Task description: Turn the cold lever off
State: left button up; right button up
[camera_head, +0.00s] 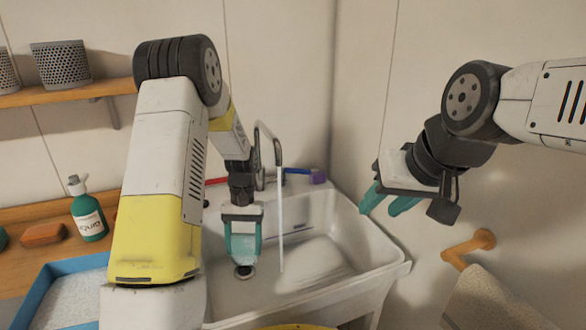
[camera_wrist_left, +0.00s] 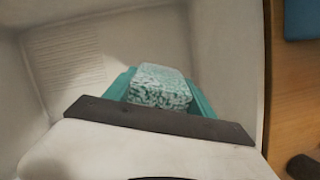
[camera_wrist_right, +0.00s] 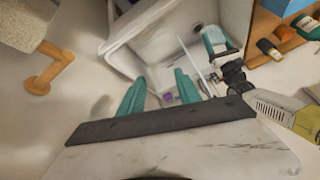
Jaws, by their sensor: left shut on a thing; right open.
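The faucet (camera_head: 267,140) stands at the back of the sink, and a thin pale stream hangs from its spout into the basin. The cold lever (camera_head: 318,176), blue with a purple end, points right from the faucet. Its purple end also shows small between my right fingers in the right wrist view (camera_wrist_right: 168,97). A red lever (camera_head: 216,181) is on the left, partly hidden by my left arm. My right gripper (camera_head: 385,203) is open and empty, right of the cold lever and apart from it. My left gripper (camera_head: 243,243) is shut on a green-and-white speckled block (camera_wrist_left: 160,85) over the basin.
The white sink (camera_head: 340,215) has a raised rim at the front and right. A wooden holder with a towel (camera_head: 490,300) is on the right wall. A green bottle (camera_head: 88,212), a brown bar (camera_head: 43,235) and a blue tray (camera_head: 45,285) are on the left.

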jog(key=w+d+f+n+t, duration=0.1)
jog(key=w+n+t, duration=0.3)
jog(key=w, duration=1.2)
jog(key=w+d+f+n+t, duration=0.15)
jog(key=w+n, duration=0.45)
jog(key=w, duration=1.1)
jog(key=n+t+y, duration=0.2)
jog(key=n+y, duration=0.5)
jog(key=n, duration=0.6)
send_near(293, 171)
jog(key=w+d, duration=0.2)
jog(key=d, duration=0.1)
jog(key=shift+g, duration=0.25)
jog(key=x, duration=1.1)
jog(key=shift+w+a+f, duration=0.15)
jog(key=shift+a+f, duration=0.05)
jog(key=shift+a, duration=0.1)
grip_shut()
